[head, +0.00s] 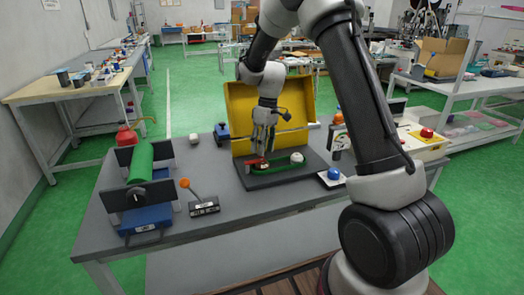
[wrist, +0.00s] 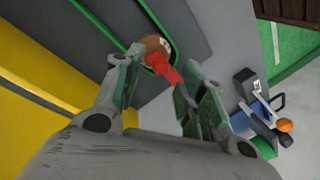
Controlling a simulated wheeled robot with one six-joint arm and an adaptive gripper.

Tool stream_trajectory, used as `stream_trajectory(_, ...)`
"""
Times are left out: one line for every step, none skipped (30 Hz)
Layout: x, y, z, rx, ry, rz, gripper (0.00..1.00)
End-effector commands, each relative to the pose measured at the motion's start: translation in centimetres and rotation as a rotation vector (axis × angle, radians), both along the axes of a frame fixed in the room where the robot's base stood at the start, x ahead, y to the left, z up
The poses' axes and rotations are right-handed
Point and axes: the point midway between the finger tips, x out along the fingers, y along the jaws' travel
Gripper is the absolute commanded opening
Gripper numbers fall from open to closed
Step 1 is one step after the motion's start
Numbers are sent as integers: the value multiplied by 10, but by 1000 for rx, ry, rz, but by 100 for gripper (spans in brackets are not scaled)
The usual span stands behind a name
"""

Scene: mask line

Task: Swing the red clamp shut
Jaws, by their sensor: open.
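The red clamp (head: 252,162) is on the dark base plate (head: 283,178) in front of the yellow upright panel (head: 246,101). In the wrist view the red clamp (wrist: 170,73) shows as a short red arm beside a brownish round part (wrist: 153,46). My gripper (head: 262,153) points down at the clamp with its fingers apart. In the wrist view my gripper (wrist: 165,85) has one finger on each side of the red arm, and no firm grip on it shows. Contact and the clamp's exact angle are hard to tell.
A green band with a white ball (head: 297,158) lies to the clamp's right. A green roller on a blue base (head: 145,217) and an orange-knobbed lever (head: 204,207) stand at left. A blue dome button (head: 334,173) is at right. The front middle of the table is clear.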

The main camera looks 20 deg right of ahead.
Motion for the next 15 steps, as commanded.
stream_trajectory(2,-2,11,0,-6,-1,40)
stream_trajectory(3,-3,18,1,-4,-1,40)
stream_trajectory(4,-4,27,0,-6,-1,40)
stream_trajectory(5,-5,34,1,-7,0,40)
stream_trajectory(6,-7,41,0,-6,0,40)
stream_trajectory(6,-8,49,0,-5,0,40)
stream_trajectory(7,-9,56,0,-5,0,40)
stream_trajectory(8,-10,62,0,-6,0,40)
stream_trajectory(8,-11,70,-1,-4,0,40)
stream_trajectory(9,-12,75,0,-5,-1,40)
stream_trajectory(10,-13,79,-1,-4,-1,40)
stream_trajectory(10,-14,85,-1,-3,0,40)
stream_trajectory(10,-14,88,0,-4,-1,40)
stream_trajectory(11,-15,91,-1,-3,0,40)
stream_trajectory(11,-15,94,-1,-3,0,40)
